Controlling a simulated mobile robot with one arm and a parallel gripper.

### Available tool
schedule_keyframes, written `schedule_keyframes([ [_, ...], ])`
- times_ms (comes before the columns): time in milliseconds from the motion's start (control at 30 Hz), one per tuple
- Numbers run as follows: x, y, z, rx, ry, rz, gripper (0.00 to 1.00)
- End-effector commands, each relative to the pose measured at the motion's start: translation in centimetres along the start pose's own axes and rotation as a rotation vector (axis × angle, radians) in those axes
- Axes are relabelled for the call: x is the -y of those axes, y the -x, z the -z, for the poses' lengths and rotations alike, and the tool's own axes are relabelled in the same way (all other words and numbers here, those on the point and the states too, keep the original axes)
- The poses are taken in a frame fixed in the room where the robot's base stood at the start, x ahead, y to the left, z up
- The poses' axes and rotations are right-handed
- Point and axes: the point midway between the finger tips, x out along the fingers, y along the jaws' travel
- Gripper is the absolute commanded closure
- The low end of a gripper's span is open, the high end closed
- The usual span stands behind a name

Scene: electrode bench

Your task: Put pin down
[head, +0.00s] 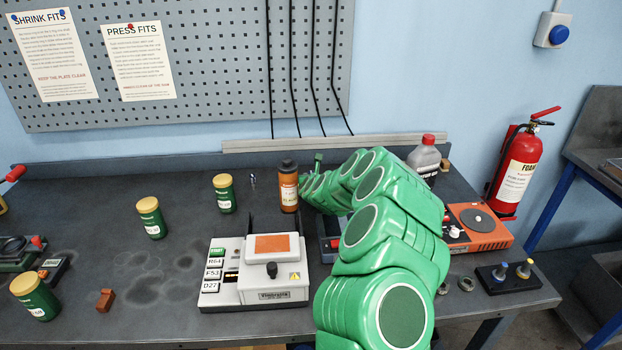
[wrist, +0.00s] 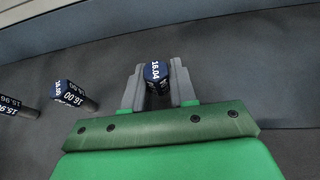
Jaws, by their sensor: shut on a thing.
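In the wrist view, my gripper (wrist: 158,78) is shut on a pin (wrist: 155,71) with a dark blue head marked 16.04. The head sits between the two grey fingers. The pin's lower end is hidden, so I cannot tell whether it touches the bench. Other blue-headed pins lie to the left in the wrist view, one marked 16.00 (wrist: 75,96) and one partly cut off marked 15.96 (wrist: 16,106). In the head view my green arm reaches to the back of the bench and hides the held pin.
An orange-brown bottle (head: 288,186) stands left of my arm, with a white boxed device (head: 255,291) in front. A grey bottle with a red cap (head: 425,160) and an orange device (head: 482,229) are to the right. Green jars (head: 150,217) stand on the left.

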Motion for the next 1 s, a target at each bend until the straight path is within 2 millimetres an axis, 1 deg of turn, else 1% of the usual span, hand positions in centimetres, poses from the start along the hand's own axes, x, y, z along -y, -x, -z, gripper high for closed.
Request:
schedule_keyframes([
  [100, 0.0, -0.1, 0.2, 0.000, 0.000, 0.000, 1.00],
  [133, 0.0, -0.1, 0.2, 0.000, 0.001, 0.000, 0.71],
  [267, 0.0, -0.1, 0.1, 0.000, 0.001, 0.000, 0.51],
  [300, 0.0, -0.1, 0.1, 0.000, 0.000, 0.000, 0.48],
  [667, 0.0, 0.1, -0.1, 0.000, 0.000, 0.000, 0.48],
  [833, 0.1, 1.1, -0.1, 0.002, -0.002, 0.001, 0.48],
  [1000, 0.0, 2.6, 0.1, -0.001, -0.003, -0.001, 0.48],
])
